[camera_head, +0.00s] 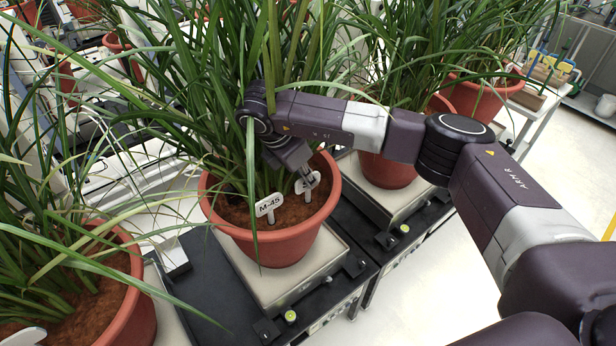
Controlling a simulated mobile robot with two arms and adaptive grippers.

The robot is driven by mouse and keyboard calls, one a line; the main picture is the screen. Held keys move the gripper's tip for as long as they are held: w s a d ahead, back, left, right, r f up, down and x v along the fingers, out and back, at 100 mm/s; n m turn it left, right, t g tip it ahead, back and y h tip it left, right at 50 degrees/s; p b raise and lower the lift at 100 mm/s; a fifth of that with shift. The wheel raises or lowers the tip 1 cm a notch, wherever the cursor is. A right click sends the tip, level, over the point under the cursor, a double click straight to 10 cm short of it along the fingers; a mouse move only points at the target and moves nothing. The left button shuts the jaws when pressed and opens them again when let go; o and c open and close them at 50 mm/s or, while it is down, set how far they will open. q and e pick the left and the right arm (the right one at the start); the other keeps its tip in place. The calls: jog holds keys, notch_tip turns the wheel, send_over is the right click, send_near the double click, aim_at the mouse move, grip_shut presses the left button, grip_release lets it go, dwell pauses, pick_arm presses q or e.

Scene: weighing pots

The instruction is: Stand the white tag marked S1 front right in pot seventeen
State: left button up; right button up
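A terracotta pot (279,244) with long grassy leaves stands on a scale plate in the middle; no pot number is readable. A white tag reading M-45 (269,205) stands in its soil at the front. A second white tag (308,184) is to its right, inside the front right rim; its marking is too small to read for sure. My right gripper (306,176) reaches down over the pot, with its fingers closed at this tag's upper part. The tag's lower end is at the soil, but contact is unclear. My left gripper is not in view.
Another potted plant (134,306) stands at the lower left, and one (386,170) stands behind on its own scale. Leaves hang around my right arm and wrist. A trolley (540,107) stands at the back right; the pale floor (425,285) is clear.

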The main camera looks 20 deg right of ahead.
jog(key=o, duration=0.4)
jog(key=shift+o, duration=0.2)
jog(key=shift+r, duration=0.1)
jog(key=v, duration=1.2)
